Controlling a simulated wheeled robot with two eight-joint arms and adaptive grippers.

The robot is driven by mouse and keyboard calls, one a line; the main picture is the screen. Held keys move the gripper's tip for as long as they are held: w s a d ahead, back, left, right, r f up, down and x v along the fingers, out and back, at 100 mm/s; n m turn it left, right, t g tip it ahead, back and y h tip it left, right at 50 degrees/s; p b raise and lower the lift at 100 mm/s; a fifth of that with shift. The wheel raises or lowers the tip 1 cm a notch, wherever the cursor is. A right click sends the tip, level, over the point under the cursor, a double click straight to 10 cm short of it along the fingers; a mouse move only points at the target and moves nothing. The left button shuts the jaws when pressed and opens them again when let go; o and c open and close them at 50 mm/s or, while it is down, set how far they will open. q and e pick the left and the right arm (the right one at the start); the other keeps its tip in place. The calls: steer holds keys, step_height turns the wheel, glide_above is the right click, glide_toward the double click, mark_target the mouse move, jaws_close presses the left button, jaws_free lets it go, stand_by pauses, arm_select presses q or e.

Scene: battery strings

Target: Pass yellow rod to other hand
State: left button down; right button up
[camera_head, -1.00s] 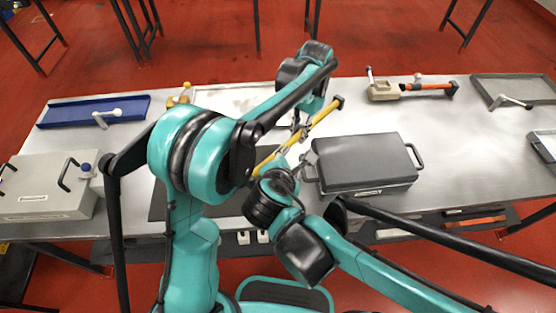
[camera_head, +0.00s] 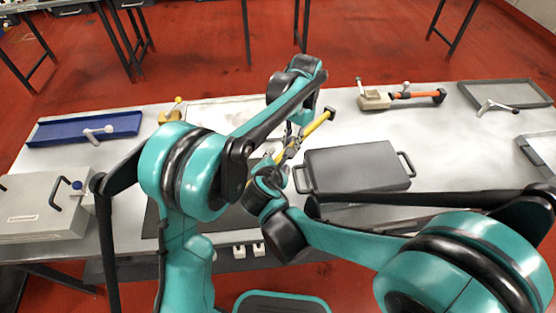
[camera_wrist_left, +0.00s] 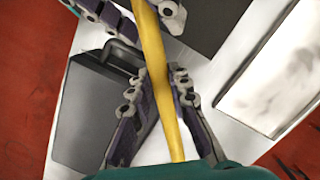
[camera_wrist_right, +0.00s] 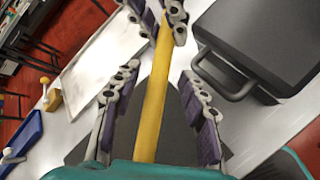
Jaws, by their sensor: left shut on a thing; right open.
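The yellow rod (camera_head: 317,124) has a dark end cap and is held tilted above the table. My left gripper (camera_head: 294,138) is shut on the rod, partly hidden in the head view; in the left wrist view (camera_wrist_left: 157,80) the rod runs between its fingers. My right gripper (camera_head: 277,168) is lower along the rod. In the right wrist view (camera_wrist_right: 160,76) its fingers are open on either side of the rod (camera_wrist_right: 152,110), with gaps visible. The left gripper's fingers show at the top of that view, close by. The rod's lower end is hidden in the head view.
A dark grey case with handles (camera_head: 355,166) stands just right of the grippers. A blue tray (camera_head: 70,130) and a light box (camera_head: 45,222) are at left. An orange-handled tool (camera_head: 415,95) and a grey tray (camera_head: 505,94) lie at the back right.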

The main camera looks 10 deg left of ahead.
steer(key=shift+w+f, duration=0.15)
jaws_close()
arm_select(q)
steer(key=c, duration=1.3)
jaws_free()
steer(key=shift+c, duration=0.2)
